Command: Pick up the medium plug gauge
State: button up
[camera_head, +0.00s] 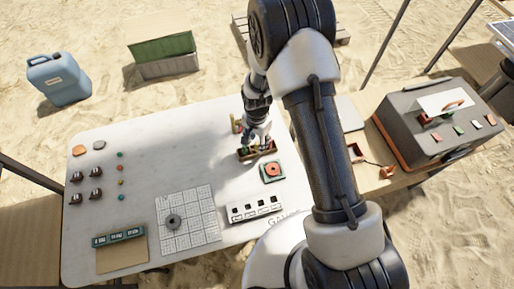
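My gripper (261,140) points down at a small wooden holder (243,158) at the right part of the white table. Small dark and greenish upright pieces show in the holder around my fingertips. I cannot tell which of them is the medium plug gauge. The fingers are small and partly blend with these pieces, so I cannot tell whether they are open or shut on one.
A green tray with an orange ring (273,171) lies just below the holder. A white slotted block (256,208), a gridded plate (172,240) with a grey ring, and a green-labelled box (119,237) stand nearby. A grey case (405,115) stands to the right.

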jog(key=shift+f, duration=0.85)
jog(key=shift+r, duration=0.1)
jog(key=shift+c, duration=0.2)
grip_shut()
